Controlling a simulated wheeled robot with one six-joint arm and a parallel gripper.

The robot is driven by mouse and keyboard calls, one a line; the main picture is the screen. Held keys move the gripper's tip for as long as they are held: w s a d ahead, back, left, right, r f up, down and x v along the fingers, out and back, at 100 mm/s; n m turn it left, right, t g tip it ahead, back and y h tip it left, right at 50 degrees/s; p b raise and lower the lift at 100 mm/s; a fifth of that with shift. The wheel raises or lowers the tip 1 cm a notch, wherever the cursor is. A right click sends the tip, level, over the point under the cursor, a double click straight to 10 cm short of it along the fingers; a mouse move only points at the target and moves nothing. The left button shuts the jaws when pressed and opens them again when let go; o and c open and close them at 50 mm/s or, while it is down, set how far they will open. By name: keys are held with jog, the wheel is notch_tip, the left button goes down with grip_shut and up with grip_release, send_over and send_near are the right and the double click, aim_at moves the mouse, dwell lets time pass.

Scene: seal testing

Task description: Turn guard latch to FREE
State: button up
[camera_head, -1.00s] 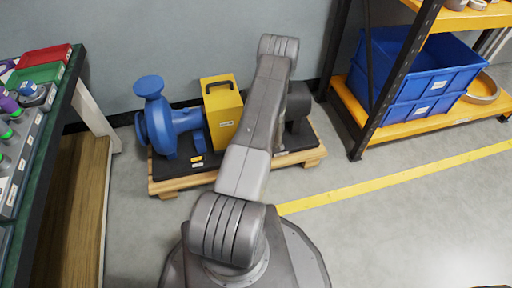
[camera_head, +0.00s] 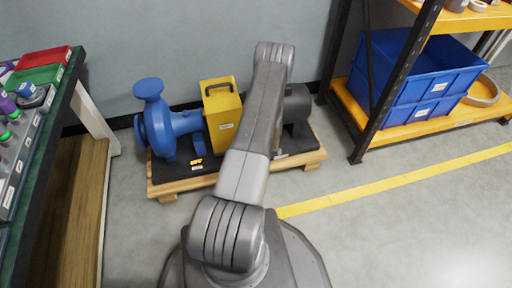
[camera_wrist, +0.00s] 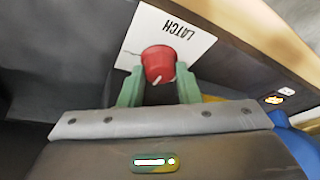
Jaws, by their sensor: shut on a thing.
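In the wrist view, a red latch knob (camera_wrist: 158,64) with a white pointer mark sits on a white plate (camera_wrist: 181,36) printed LATCH, which appears upside down. My gripper (camera_wrist: 159,88) has its two green fingers on either side of the knob and is shut on it. No FREE label can be made out. In the head view, the yellow guard box (camera_head: 222,116) stands between the blue pump (camera_head: 166,122) and the dark motor (camera_head: 297,103); my arm hides the gripper and knob there.
The pump set rests on a wooden pallet (camera_head: 183,185). A workbench (camera_head: 62,90) with trays stands at the left. A shelf (camera_head: 405,130) with blue crates (camera_head: 417,75) stands at the right. The floor at the lower right is clear, crossed by a yellow line (camera_head: 400,180).

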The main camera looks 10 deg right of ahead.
jog(key=m+h+b, duration=0.1)
jog(key=m+b, duration=0.1)
jog(key=shift+a+f+m+t, duration=0.1)
jog(key=shift+f+m+t, duration=0.05)
jog(key=shift+m+t, duration=0.2)
jog(key=m+h+b, duration=0.1)
jog(key=m+b, duration=0.1)
jog(key=m, duration=0.1)
jog(key=shift+a+b, duration=0.1)
jog(key=shift+b, duration=0.3)
jog(key=shift+s+m+h+b, duration=0.1)
jog(key=shift+m+h+b, duration=0.55)
jog(key=shift+m, duration=0.6)
jog(key=shift+m+h+b, duration=0.25)
jog(key=shift+m+b, duration=0.1)
jog(key=shift+m, duration=0.55)
jog(key=shift+r, duration=0.2)
jog(key=o, duration=0.7)
jog(key=p+v, duration=0.5)
jog(key=v, duration=0.8)
jog(key=shift+s+r, duration=0.2)
jog(key=shift+r, duration=0.1)
